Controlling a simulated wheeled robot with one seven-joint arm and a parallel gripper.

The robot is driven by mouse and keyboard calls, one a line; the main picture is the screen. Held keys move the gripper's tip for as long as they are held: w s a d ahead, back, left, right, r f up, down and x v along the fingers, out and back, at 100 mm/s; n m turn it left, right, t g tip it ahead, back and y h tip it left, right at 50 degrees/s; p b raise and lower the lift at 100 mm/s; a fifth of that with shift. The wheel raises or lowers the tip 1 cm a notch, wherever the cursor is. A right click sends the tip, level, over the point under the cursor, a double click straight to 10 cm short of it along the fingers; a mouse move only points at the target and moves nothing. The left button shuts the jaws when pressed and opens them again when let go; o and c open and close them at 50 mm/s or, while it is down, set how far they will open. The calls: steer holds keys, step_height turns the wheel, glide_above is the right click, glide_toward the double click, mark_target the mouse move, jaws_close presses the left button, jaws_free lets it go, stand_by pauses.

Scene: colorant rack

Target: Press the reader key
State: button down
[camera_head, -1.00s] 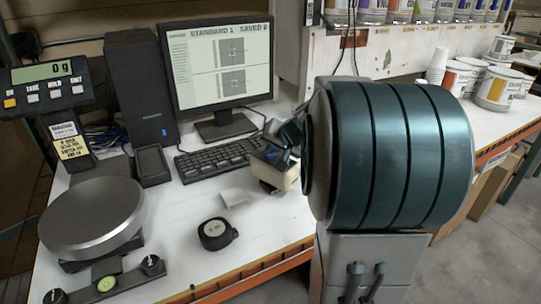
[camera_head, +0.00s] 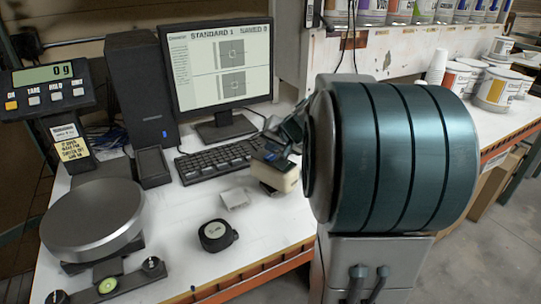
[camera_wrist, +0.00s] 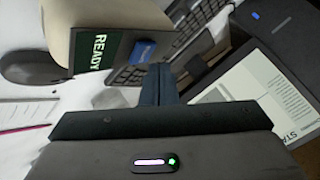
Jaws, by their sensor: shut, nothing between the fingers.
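The reader (camera_head: 274,174) is a cream, box-like device on the white bench in front of the keyboard, partly hidden by my arm in the head view. In the wrist view the reader (camera_wrist: 108,14) shows at the top with a green screen (camera_wrist: 98,50) reading READY. A blue key (camera_wrist: 143,50) sits beside that screen. My gripper (camera_wrist: 158,72) is shut and empty. Its fingertips appear just below the blue key in the picture; I cannot tell whether they touch it. In the head view my arm hides most of the gripper.
A keyboard (camera_head: 215,162) and a monitor (camera_head: 218,65) showing STANDARD 1, SAVED 0 stand behind. A small light block (camera_head: 235,198) and a black round puck-like item (camera_head: 217,235) lie in front. A scale (camera_head: 93,219) is at left. A dark mouse (camera_wrist: 35,68) is near the reader.

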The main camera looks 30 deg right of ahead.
mark_target(272, 158)
steer(key=shift+r+p, duration=1.75)
steer(key=shift+r, duration=0.8)
steer(key=shift+f, duration=0.1)
steer(key=s+a+f+n+g+y, duration=0.1)
steer(key=s+a+f+n+g, duration=0.3)
steer(key=s+a, duration=0.9)
steer(key=s+a+f+n+g+h, duration=0.1)
steer(key=s+f, duration=0.1)
steer(key=s, duration=0.3)
steer(key=s+a+f+n+g+h, duration=0.1)
steer(key=s+f+n, duration=0.1)
steer(key=s, duration=0.4)
steer(key=shift+s+a, duration=0.15)
steer(key=shift+a, duration=0.2)
steer(key=shift+d, duration=0.1)
